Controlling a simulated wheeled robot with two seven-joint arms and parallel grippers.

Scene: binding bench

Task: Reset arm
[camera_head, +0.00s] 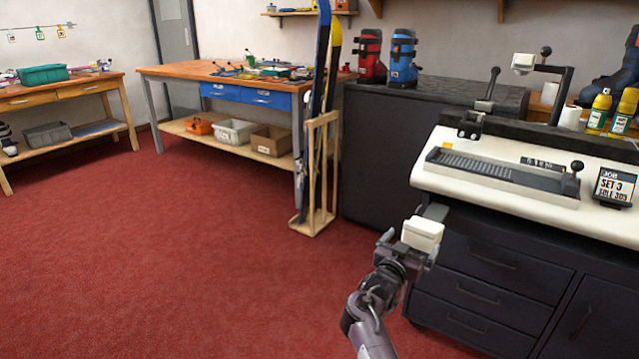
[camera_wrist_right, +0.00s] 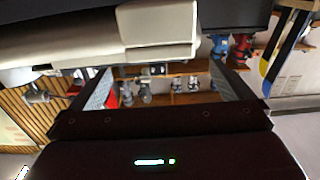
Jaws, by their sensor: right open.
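My right gripper (camera_head: 408,250) reaches in from the bottom of the head view, at the front left corner of the binding bench (camera_head: 500,193). Its jaws are open. A white block (camera_head: 422,233) on a dark bar shows right at the fingertips; I cannot tell whether they touch it. A white block also shows large and close at the top of the right wrist view (camera_wrist_right: 155,28). My left arm and gripper are not in view.
Dark drawers (camera_head: 490,285) stand under the bench top. A wooden rack (camera_head: 315,185) holds upright skis left of a dark cabinet (camera_head: 395,160) with red boots (camera_head: 370,55) and blue boots (camera_head: 403,58) on top. The red carpet (camera_head: 180,270) at left is clear.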

